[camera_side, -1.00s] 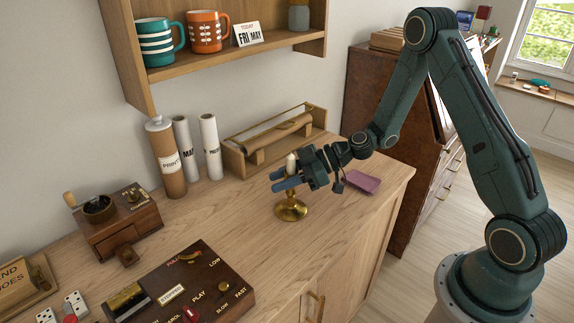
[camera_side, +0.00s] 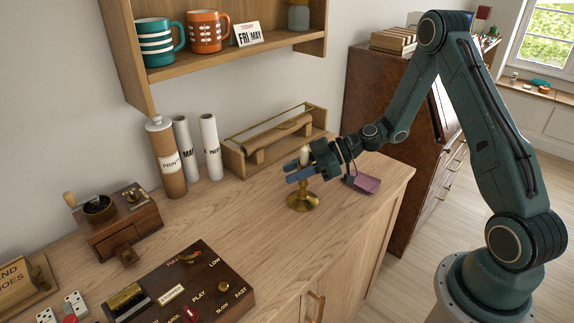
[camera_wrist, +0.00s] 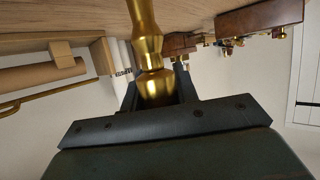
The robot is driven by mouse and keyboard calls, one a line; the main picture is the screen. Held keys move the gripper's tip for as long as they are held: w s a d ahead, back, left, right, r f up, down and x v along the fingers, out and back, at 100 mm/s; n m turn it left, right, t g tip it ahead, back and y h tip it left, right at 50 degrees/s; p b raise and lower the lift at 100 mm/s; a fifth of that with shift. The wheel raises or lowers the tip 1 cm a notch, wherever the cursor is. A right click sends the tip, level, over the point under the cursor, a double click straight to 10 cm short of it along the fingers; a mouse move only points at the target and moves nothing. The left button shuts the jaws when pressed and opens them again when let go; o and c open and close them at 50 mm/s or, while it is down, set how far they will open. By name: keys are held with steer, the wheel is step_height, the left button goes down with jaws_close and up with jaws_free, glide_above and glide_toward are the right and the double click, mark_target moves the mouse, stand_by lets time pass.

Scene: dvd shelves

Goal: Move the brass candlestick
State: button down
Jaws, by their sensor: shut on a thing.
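The brass candlestick (camera_side: 303,203) has a round base and a pale candle (camera_side: 304,154) on top. In the side view it is upright near the right end of the wooden counter, its base on or just above the wood; I cannot tell which. My gripper (camera_side: 297,173) comes in from the right and is shut around the stem, below the candle. In the wrist view the brass stem (camera_wrist: 145,38) runs between the dark jaws (camera_wrist: 158,92). The jaws hide part of the stem.
A purple tray (camera_side: 367,184) lies right of the candlestick. A wooden roll holder (camera_side: 235,160) stands behind, with white tubes (camera_side: 211,148) and a brown print tube (camera_side: 168,160) to its left. A control box (camera_side: 205,285) sits front left. The counter (camera_side: 250,218) is clear between.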

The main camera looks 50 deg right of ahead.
steer(key=c, duration=1)
jaws_free()
steer(key=shift+d, duration=0.1)
steer(key=v, duration=1.3)
steer(key=shift+s+d, duration=0.2)
steer(key=shift+s, duration=0.05)
steer(key=shift+r, duration=0.1)
steer(key=shift+a, duration=0.15)
